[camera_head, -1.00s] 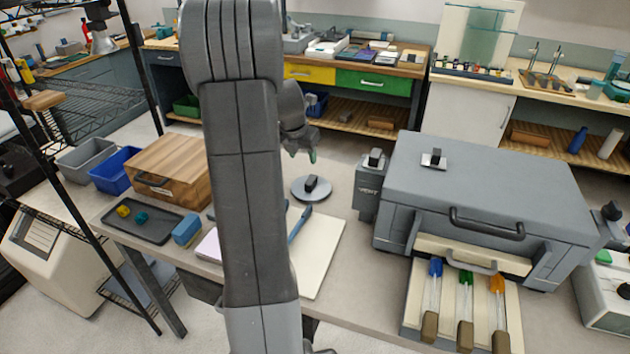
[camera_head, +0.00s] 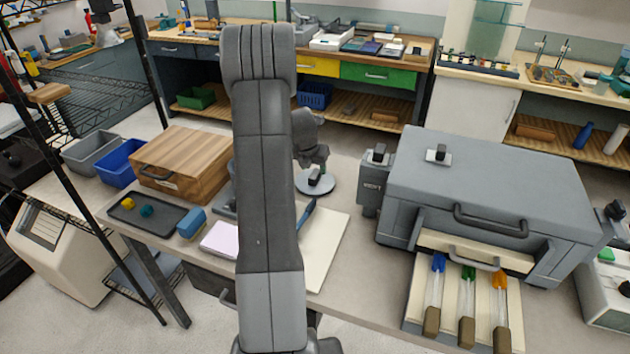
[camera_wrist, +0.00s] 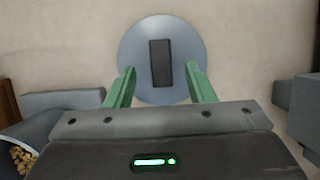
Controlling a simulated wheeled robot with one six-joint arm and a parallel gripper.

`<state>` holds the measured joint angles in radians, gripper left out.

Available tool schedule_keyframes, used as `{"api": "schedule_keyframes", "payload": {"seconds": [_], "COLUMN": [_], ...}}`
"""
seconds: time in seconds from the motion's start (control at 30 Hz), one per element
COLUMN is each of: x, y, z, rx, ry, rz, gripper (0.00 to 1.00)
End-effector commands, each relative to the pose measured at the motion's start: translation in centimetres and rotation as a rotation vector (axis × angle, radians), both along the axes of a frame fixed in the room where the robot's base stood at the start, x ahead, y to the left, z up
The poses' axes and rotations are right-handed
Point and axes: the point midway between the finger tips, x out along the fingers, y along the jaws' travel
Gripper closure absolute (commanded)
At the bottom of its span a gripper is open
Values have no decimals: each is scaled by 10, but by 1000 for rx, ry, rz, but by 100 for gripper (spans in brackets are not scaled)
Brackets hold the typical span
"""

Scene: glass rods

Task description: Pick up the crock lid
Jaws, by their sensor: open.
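The crock lid (camera_head: 328,187) is a grey-blue disc with a dark block-shaped knob. It lies flat on the table behind the cream board. In the wrist view the lid (camera_wrist: 190,50) is at top centre, with its knob (camera_wrist: 160,63) upright in the picture. My gripper (camera_wrist: 160,90) is open, with green fingers on the left and right of the knob, slightly nearer than it and apart from it. In the head view my gripper (camera_head: 314,168) is just above the lid and partly covers it. The crock (camera_wrist: 35,135) shows at lower left in the wrist view, with tan bits inside.
A grey kiln-like box (camera_head: 490,190) stands to the right, its tray holding three rods with coloured tips. A wooden box (camera_head: 185,160), a dark tray (camera_head: 165,222) and a blue block (camera_head: 191,223) are to the left. The cream board (camera_head: 325,255) lies in front.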

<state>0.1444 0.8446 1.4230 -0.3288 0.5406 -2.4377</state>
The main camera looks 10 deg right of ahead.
Motion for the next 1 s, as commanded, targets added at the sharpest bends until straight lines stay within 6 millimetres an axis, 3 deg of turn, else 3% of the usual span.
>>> {"api": "schedule_keyframes", "payload": {"seconds": [0.2,0.5,0.53,0.77,1.0], "x": [5,7,7,7,7], "y": [-5,-6,-6,-6,-6], "z": [-25,-30,-30,-30,-29], "rx": [0,0,0,0,-1], "ry": [2,0,0,0,-1], "rz": [0,0,0,0,0], "gripper": [51,51,53,98,100]}}
